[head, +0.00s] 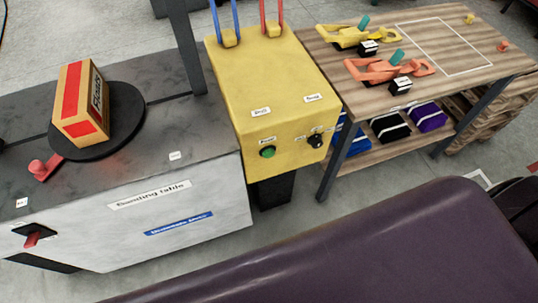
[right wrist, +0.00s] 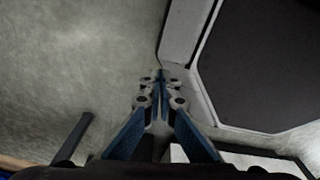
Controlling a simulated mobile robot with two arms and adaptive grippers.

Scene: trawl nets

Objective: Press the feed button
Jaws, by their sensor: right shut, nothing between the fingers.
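A round green button (head: 267,152) sits on the front face of a yellow box (head: 270,85) in the head view. A small label above the button is too small to read for sure. A black knob (head: 315,141) sits to its right on the same face. The button is not seen in that view. My left gripper is in neither view.
Left of the yellow box stands a grey table (head: 190,130) with a black turntable (head: 125,115) bearing an orange-and-tan box (head: 82,105). A wooden table (head: 470,75) with yellow and orange tools stands right. Blue and red uprights rise from the yellow box.

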